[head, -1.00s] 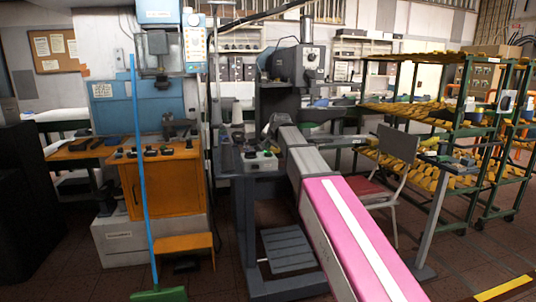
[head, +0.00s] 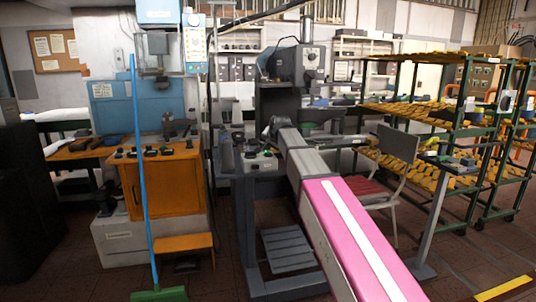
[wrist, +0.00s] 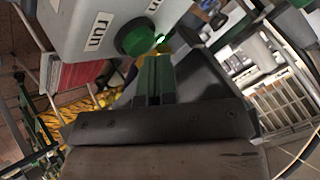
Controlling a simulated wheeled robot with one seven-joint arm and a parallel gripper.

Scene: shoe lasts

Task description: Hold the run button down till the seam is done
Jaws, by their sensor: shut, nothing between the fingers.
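In the wrist view a grey control box (wrist: 75,15) carries a round green button (wrist: 135,37) beside a "run" label (wrist: 98,33). A small green light (wrist: 160,39) glows next to the button. My gripper (wrist: 154,60) is shut and empty, its green fingertips close to the button's edge. I cannot tell whether they touch it or whether it is pressed in. In the head view the control box (head: 262,162) sits on the machine's table. My arm reaches to just behind it; the fingertips are not clear there.
The dark machine (head: 285,80) stands behind the box. An orange cabinet (head: 160,190) and a blue pole (head: 140,170) stand to the left. A chair (head: 397,150) and racks of yellow lasts (head: 430,112) stand to the right.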

